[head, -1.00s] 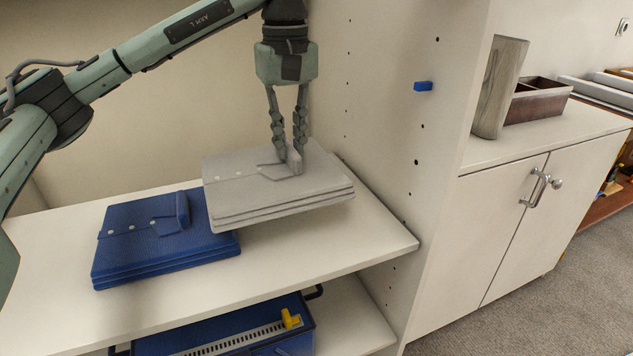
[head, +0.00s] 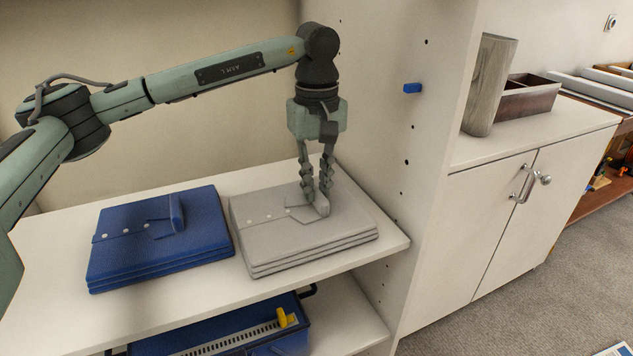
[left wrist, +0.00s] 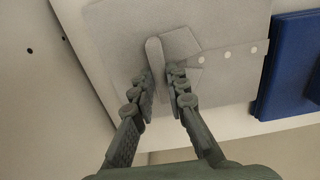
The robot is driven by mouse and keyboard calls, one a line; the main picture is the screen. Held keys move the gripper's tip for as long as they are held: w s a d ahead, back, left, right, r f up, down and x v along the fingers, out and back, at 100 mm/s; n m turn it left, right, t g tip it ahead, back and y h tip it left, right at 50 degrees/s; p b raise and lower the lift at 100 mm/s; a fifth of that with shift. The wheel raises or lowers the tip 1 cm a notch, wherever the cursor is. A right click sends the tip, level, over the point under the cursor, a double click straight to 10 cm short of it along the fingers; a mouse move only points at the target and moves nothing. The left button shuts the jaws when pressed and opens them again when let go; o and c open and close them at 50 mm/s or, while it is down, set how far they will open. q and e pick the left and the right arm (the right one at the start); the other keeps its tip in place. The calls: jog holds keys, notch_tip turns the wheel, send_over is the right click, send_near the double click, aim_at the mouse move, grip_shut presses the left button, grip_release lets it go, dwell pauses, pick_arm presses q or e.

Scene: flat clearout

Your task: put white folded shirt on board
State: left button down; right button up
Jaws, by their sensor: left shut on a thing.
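The white folded shirt (head: 270,233) is a light grey-white stack with buttons and a raised tab on top. It is level at the right part of the white shelf board (head: 160,305), on it or very slightly above; I cannot tell which. My left gripper (head: 317,200) points down from above and is shut on the shirt's raised tab. In the left wrist view, the fingers (left wrist: 160,82) sit on both sides of the tab on the white shirt (left wrist: 115,35). My right gripper is not in view.
A blue folded shirt (head: 150,265) lies on the board, left of the white one with a narrow gap. The upright side panel (head: 375,130) stands close on the right. A blue case (head: 255,335) sits on the shelf below. A cabinet (head: 500,230) stands further right.

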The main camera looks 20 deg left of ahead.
pick_arm(q)
jog(key=shift+f, duration=0.1)
jog(key=c, duration=1.5)
grip_release()
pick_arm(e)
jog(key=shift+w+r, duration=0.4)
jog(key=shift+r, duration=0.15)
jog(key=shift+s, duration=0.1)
